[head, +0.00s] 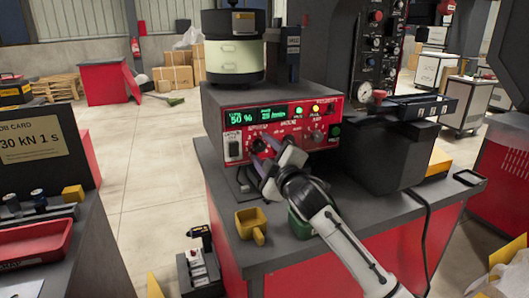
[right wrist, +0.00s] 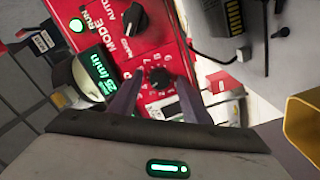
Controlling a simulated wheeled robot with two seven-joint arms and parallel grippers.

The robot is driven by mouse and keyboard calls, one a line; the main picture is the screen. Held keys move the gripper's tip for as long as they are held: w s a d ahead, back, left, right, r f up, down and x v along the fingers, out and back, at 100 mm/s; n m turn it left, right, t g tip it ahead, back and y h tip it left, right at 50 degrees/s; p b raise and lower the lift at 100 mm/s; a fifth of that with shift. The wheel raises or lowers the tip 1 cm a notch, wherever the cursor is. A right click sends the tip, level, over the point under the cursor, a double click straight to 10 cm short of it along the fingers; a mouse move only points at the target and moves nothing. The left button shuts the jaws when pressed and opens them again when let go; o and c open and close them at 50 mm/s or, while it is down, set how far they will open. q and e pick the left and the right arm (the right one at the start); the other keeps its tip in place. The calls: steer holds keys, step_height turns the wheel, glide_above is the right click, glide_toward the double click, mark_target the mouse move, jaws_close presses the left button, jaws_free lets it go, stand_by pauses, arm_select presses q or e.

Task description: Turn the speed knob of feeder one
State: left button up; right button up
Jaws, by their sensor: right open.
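The feeder control box (head: 215,101) has a red front panel with green displays reading 50 % and what looks like 25 /min. My right gripper (head: 262,158) is at the left part of this panel, in front of a small black knob (head: 258,144). In the right wrist view, this black knob (right wrist: 158,77) with a printed scale lies between the spread fingertips of the right gripper (right wrist: 157,92). The fingers appear apart from it on both sides. A larger black knob marked MODE (right wrist: 133,17) is beyond. I cannot read the small knob's label. My left gripper is not in view.
A cream-coloured bowl unit (head: 235,60) stands on top of the box. A yellow scoop-like cup (head: 250,222) and a green object (head: 299,224) are on the bench in front. A dark bin (head: 385,158) stands to the right. A red tray (head: 35,243) lies at left.

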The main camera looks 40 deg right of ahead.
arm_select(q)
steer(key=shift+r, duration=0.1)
arm_select(e)
steer(key=v, duration=1)
steer(key=shift+s, duration=0.2)
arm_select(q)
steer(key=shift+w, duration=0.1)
